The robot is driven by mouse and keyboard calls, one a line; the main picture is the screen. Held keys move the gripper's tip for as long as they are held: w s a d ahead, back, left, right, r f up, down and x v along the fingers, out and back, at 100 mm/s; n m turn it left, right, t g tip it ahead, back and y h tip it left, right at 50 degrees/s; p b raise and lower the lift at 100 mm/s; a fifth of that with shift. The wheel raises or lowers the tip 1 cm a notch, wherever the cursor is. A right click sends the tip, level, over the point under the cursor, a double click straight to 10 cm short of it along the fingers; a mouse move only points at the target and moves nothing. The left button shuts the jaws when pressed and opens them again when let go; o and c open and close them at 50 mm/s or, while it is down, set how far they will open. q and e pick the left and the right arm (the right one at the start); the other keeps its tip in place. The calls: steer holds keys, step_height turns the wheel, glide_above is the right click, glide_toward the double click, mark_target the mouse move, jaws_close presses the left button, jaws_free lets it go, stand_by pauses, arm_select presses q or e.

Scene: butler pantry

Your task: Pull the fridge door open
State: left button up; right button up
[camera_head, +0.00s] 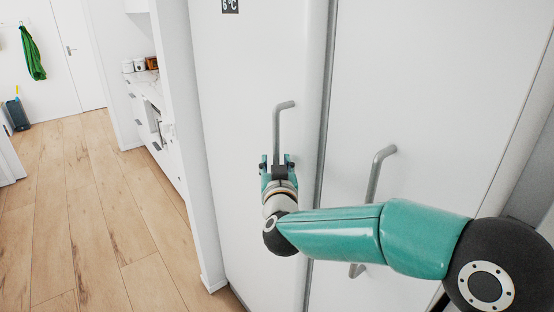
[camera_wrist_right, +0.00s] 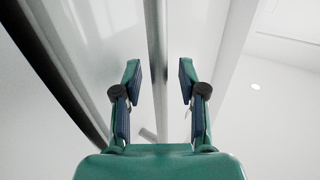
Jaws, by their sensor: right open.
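The fridge has two tall white doors. The left door (camera_head: 240,60) carries a grey bar handle (camera_head: 278,132), upright with a bent top. The right door (camera_head: 430,90) has a similar handle (camera_head: 375,172), partly hidden behind my right arm. My right gripper (camera_head: 277,160) is in front of the left door, at the lower part of its handle, which it hides. In the right wrist view the jaws (camera_wrist_right: 159,75) are apart, with a grey upright strip showing between them; I cannot tell whether it is handle or door seam. Both doors look shut. My left gripper is out of view.
Wooden floor (camera_head: 90,210) lies clear to the left. A white counter (camera_head: 148,90) with jars stands beyond a white side panel (camera_head: 185,120). A green cloth (camera_head: 33,55) hangs far left.

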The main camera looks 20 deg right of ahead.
steer(key=shift+w, duration=0.2)
jaws_close()
